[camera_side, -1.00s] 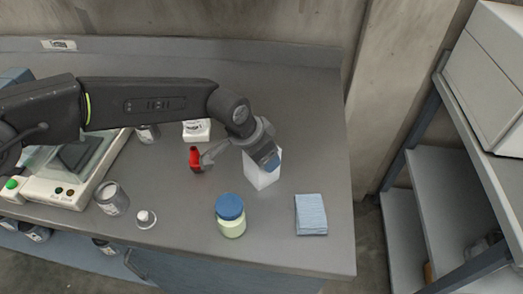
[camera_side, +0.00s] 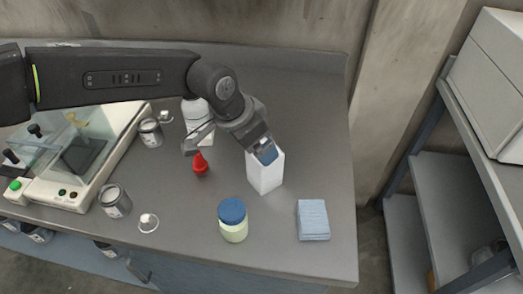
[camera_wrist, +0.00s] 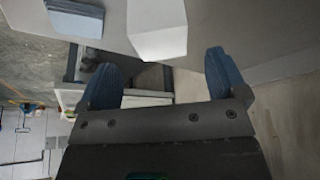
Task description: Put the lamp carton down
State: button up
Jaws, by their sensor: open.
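The lamp carton is most likely the plain white box (camera_side: 265,174), standing upright on the grey bench. It also shows at the top of the wrist view (camera_wrist: 157,40), just beyond the fingers. My gripper (camera_side: 230,151) is open, with its fingers spread wide. In the side view one blue-padded finger overlaps the carton's top edge; I cannot tell whether it touches. In the wrist view the gap between the blue fingertips (camera_wrist: 165,75) is empty.
A blue-lidded jar (camera_side: 232,222) and a folded blue cloth (camera_side: 312,220) are nearer the front. A balance (camera_side: 75,165) and cans are left. Bench right of the carton is clear.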

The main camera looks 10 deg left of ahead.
jog(key=shift+v, duration=2.25)
jog(key=s+a+r+n+t, duration=0.1)
jog(key=s+a+r, duration=0.25)
jog(key=a, duration=0.35)
jog(key=s+a+r+n+y, duration=0.15)
jog(key=a+r, duration=0.25)
jog(key=a, duration=0.4)
jog(key=s+a+r+n+t, duration=0.1)
jog(key=s+a+r+n, duration=0.2)
jog(key=a, duration=0.4)
jog(key=s+a+f+n+y, duration=0.1)
jog(key=s+a, duration=0.5)
jog(key=s, duration=0.2)
jog(key=s+a+f+n, duration=0.2)
jog(key=s+a, duration=0.5)
jog(key=s, duration=0.1)
jog(key=shift+s+f+y, duration=0.25)
jog(key=shift+f+y, duration=0.05)
jog(key=shift+y, duration=0.05)
